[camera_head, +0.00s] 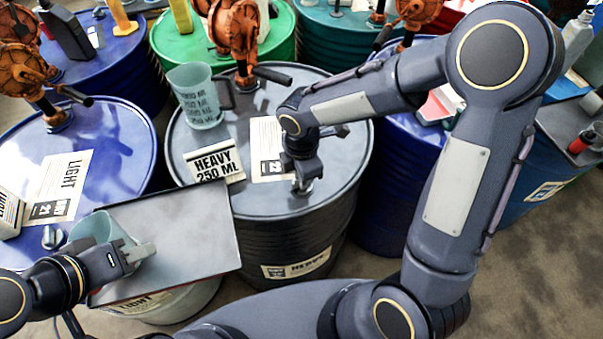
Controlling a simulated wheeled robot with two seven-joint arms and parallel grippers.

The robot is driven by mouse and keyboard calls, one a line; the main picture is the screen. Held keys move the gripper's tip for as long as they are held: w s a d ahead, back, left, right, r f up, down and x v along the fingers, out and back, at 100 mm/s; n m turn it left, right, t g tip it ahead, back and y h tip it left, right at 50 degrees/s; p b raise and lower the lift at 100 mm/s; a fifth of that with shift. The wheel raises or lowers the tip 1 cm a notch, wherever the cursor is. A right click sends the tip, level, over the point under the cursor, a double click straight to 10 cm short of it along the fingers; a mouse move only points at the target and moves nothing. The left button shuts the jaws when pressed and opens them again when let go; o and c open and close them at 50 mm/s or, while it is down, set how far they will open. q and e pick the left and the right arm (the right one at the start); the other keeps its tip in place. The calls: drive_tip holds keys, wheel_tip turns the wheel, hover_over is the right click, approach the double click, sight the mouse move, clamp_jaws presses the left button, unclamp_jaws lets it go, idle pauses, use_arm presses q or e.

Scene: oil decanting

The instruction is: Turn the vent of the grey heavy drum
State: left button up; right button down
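The grey heavy drum (263,227) stands in the middle with a dark grey lid. Its vent (303,187) is a small grey fitting at the front right of the lid. My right gripper (304,174) points down at the vent and covers much of it. Whether its fingers hold the vent or only surround it cannot be told. My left gripper (135,256) is at the lower left, against a pale teal jug (95,227). The jug's handle is hidden behind it, so its grip cannot be told.
A clear measuring jug (199,98), a "HEAVY 250 ML" card (213,163) and a paper sheet (267,138) are on the grey lid. An orange pump (236,38) rises at its back. A grey tray (190,245) lies front left. Blue drums (110,150) flank both sides.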

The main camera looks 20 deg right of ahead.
idle(0.5)
drive_tip(key=c, duration=1.4)
unclamp_jaws()
drive_tip(key=shift+r, duration=0.1)
wheel_tip(320, 180, up, 8)
drive_tip(key=shift+f, duration=0.15)
drive_tip(key=s+d+r+m+t+y, duration=0.2)
drive_tip(key=s+d+m, duration=0.2)
drive_tip(key=s+m, duration=0.4)
drive_tip(key=s+d+r+m+t+y, duration=0.1)
drive_tip(key=s+d+r+m+t, duration=0.2)
drive_tip(key=m, duration=1)
drive_tip(key=s+d, duration=0.2)
drive_tip(key=s, duration=0.3)
drive_tip(key=shift+m+t+y, duration=0.3)
drive_tip(key=shift+m+y, duration=0.1)
